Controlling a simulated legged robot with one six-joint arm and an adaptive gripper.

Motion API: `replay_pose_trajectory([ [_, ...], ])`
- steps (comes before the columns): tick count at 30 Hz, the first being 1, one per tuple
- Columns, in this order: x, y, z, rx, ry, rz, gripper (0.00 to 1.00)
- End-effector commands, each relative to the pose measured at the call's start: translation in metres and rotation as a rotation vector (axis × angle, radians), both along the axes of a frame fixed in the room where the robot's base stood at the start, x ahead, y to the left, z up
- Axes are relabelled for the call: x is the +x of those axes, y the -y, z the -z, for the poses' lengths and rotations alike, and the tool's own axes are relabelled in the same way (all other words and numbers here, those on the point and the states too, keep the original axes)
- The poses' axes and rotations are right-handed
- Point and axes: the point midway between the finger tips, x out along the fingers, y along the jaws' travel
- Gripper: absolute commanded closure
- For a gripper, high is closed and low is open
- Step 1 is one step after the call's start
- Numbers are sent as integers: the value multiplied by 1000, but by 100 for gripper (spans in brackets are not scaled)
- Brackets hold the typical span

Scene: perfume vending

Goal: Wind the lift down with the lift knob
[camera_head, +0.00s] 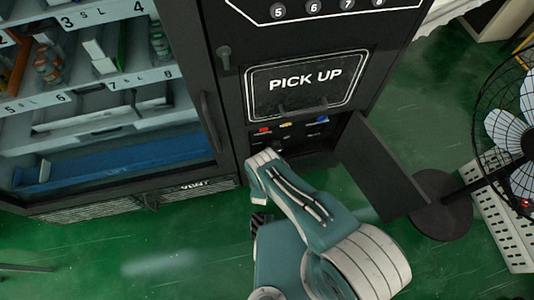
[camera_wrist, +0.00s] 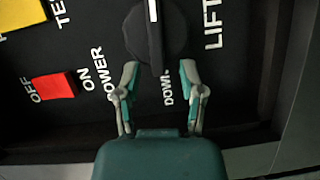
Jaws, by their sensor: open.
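The lift knob (camera_wrist: 155,38) is black with a raised grip bar and a white line on it, at the top middle of the wrist view. "LIFT" is printed to its right and a partly covered "DOWN" below it. My gripper (camera_wrist: 160,74) is open, its two fingertips on either side of the lower end of the knob's bar. Gaps show between the fingertips and the bar, so I see no grip on it. In the head view my arm reaches to the control panel (camera_head: 315,133) under the "PICK UP" hatch; the gripper and knob cannot be made out clearly there.
A red power switch (camera_wrist: 53,86) and a yellow part (camera_wrist: 22,14) are left of the knob. The panel's open door (camera_head: 382,165) stands right of my arm. A fan (camera_head: 510,130) stands further right. The glass display cabinet (camera_head: 100,110) is left. Green floor is clear in front.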

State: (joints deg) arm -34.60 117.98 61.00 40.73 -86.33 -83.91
Motion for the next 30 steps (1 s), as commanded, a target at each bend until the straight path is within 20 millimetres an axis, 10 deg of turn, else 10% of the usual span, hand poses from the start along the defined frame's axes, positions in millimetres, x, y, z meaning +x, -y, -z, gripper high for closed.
replay_pose_trajectory([
  [21,-108,-15,-3,-3,-3,-6,49],
  [30,-120,-15,-4,-2,-1,-1,49],
])
